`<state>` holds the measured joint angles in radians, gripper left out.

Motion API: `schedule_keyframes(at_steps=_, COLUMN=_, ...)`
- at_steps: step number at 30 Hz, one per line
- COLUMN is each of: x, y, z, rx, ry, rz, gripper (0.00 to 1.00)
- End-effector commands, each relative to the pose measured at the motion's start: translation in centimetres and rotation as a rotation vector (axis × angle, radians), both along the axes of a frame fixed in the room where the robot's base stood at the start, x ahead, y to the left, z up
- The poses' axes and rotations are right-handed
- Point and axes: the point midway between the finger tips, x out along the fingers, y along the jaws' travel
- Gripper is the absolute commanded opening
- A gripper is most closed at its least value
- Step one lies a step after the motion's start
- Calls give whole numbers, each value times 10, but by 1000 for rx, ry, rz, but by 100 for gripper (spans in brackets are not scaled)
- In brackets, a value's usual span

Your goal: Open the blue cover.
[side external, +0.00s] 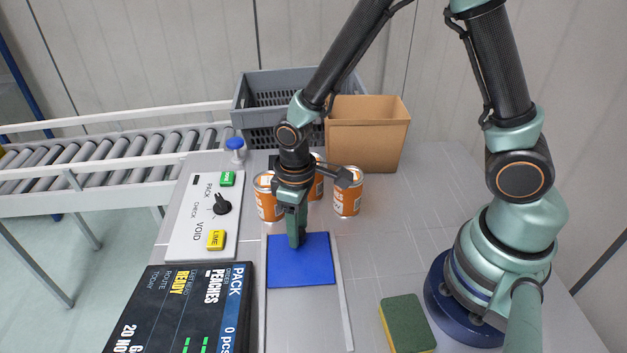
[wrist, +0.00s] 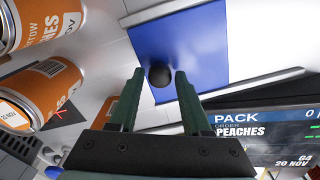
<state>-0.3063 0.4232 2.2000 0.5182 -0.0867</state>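The blue cover (side external: 308,269) is a flat square panel lying on the worktop in front of my arm. It also shows in the wrist view (wrist: 195,40), with a round black knob (wrist: 160,75) near its edge. My gripper (side external: 297,244) points down over the cover's far edge. In the wrist view my gripper (wrist: 160,73) has its two green fingers apart, one on each side of the knob, with small gaps showing. I cannot tell how far the fingertips are above the cover. In the side view the fingers hide the knob.
Orange cans (side external: 347,192) stand close behind my gripper, with a cardboard box (side external: 368,135) and grey crate (side external: 262,92) beyond. A switch panel (side external: 183,232) and black display (side external: 150,310) lie left. A sponge (side external: 407,323) lies front right. A pale rail (side external: 343,305) runs beside the cover.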

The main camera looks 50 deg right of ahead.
Motion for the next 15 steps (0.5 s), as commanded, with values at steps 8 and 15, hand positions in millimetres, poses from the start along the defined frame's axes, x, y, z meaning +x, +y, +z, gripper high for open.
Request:
schedule_keyframes(at_steps=8, x=0, y=0, z=0, rx=0, ry=0, rz=0, gripper=0)
schedule_keyframes(at_steps=15, x=0, y=0, z=0, rx=0, ry=0, rz=0, gripper=0)
